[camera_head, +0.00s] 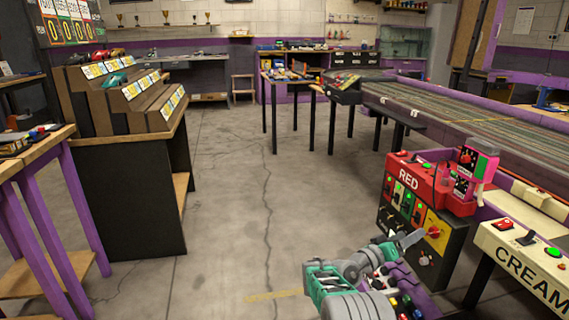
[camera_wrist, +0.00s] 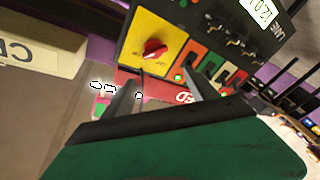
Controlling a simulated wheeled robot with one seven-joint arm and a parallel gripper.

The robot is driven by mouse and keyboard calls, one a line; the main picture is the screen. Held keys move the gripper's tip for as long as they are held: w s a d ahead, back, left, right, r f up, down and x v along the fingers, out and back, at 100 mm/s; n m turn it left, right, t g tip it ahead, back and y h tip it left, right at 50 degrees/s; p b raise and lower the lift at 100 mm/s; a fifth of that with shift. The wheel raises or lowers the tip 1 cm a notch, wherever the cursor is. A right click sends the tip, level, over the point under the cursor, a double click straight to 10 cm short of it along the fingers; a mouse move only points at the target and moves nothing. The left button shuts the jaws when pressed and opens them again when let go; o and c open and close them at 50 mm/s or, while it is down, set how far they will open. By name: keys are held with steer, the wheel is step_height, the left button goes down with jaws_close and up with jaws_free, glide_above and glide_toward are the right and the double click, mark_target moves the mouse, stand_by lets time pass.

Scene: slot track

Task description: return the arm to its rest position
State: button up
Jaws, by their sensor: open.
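My gripper (camera_head: 408,242) is at the end of my green and grey arm (camera_head: 345,285), low at the right of the head view. In the wrist view my gripper (camera_wrist: 163,88) has its two dark fingers spread apart, with nothing between them. Its tips point at the red station marked RED (camera_head: 410,180), on the front panel with a yellow plate and red knob (camera_head: 433,231). The knob also shows in the wrist view (camera_wrist: 154,49), beyond the fingers. I cannot tell whether a fingertip touches the panel.
A cream station (camera_head: 525,262) stands right of the red one. The slot track (camera_head: 460,110) runs behind them. A stepped display stand (camera_head: 128,98) with small cars is on the left, beside a purple-legged table (camera_head: 40,215). The floor (camera_head: 225,210) between is clear.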

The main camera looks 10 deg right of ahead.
steer(key=w+a+r+y+p, duration=0.1)
steer(key=a+r+y+p, duration=0.1)
steer(key=r+p, duration=0.35)
steer(key=w+a+r+y+p, duration=0.1)
steer(key=a+r+y+p, duration=0.15)
steer(key=r, duration=0.55)
steer(key=s+a+r+n+y+p, duration=0.1)
steer(key=s+a+r+y+p, duration=0.2)
steer(key=a+r+p, duration=0.3)
steer(key=s+a+r+y+p, duration=0.2)
steer(key=a+r+y+p, duration=0.25)
steer(key=r+p, duration=0.25)
steer(key=s+a+r+n+g+y+p, duration=0.1)
steer(key=s+a+r+y+p, duration=0.1)
steer(key=s+a, duration=0.4)
steer(key=s+a+r+n+g+y+p, duration=0.1)
steer(key=s+a+r+n+y+p, duration=0.1)
steer(key=s+a+r+p, duration=0.3)
steer(key=s+a+r+n+g+y+p, duration=0.1)
steer(key=s+a+r+n+y+p, duration=0.1)
steer(key=s+a+p, duration=0.5)
steer(key=s+a+r, duration=0.1)
steer(key=s, duration=0.3)
steer(key=shift+s+a+r, duration=0.3)
steer(key=shift+s, duration=0.05)
